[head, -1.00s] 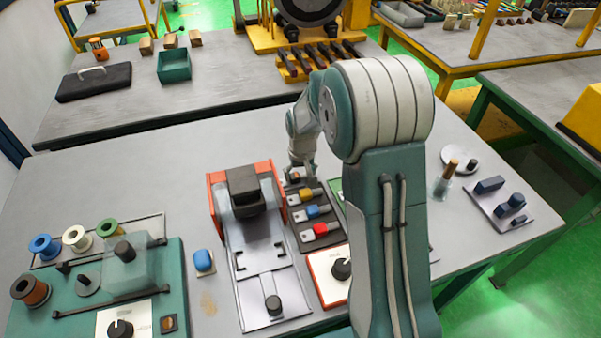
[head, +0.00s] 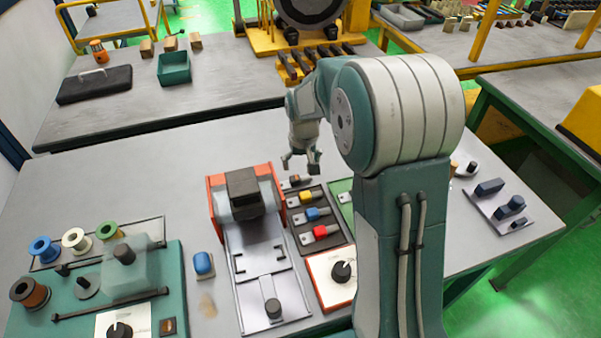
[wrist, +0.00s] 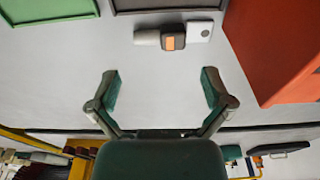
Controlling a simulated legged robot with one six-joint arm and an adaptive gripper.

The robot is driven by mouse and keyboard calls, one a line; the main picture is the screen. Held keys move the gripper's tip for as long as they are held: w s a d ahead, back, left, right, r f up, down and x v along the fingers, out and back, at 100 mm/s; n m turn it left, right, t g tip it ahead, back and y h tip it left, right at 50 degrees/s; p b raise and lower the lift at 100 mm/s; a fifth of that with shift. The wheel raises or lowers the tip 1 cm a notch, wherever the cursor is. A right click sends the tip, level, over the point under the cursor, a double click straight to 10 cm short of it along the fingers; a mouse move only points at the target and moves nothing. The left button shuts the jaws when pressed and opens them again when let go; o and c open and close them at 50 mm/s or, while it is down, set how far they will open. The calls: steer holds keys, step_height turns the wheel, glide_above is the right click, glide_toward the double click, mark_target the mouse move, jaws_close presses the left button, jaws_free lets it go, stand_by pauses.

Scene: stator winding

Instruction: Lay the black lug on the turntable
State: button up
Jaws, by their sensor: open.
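My gripper (head: 300,166) is open and empty, above the table just behind the lug tray. Its two spread fingers also show in the wrist view (wrist: 163,80). A dark lug (head: 296,182) with an orange-brown face and a pale holed tab lies by the tray's far end. In the wrist view this lug (wrist: 172,40) lies on the bare grey table, apart from the tray edge and ahead of the fingers. A pale round plate (head: 473,170) at the right, mostly hidden by my arm, may be the turntable; I cannot tell for sure.
The dark tray (head: 334,244) holds yellow, blue and red lugs. A red-framed machine (head: 217,200) stands close on its left, and a green tray (head: 342,186) on its right. The table behind the lug is clear.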

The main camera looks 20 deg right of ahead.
steer(key=s+a+r+t, duration=0.2)
steer(key=s+r, duration=1.1)
steer(key=r, duration=0.2)
steer(key=s+a+r+t, duration=0.1)
steer(key=s+t, duration=0.1)
steer(key=s, duration=1.2)
steer(key=g, duration=0.1)
glide_above(301, 177)
steer(key=s, duration=0.5)
step_height(301, 177, down, 12)
steer(key=x, duration=1.1)
steer(key=shift+w+a+r, duration=0.15)
steer(key=shift+w, duration=0.05)
steer(key=shift+c, duration=0.3)
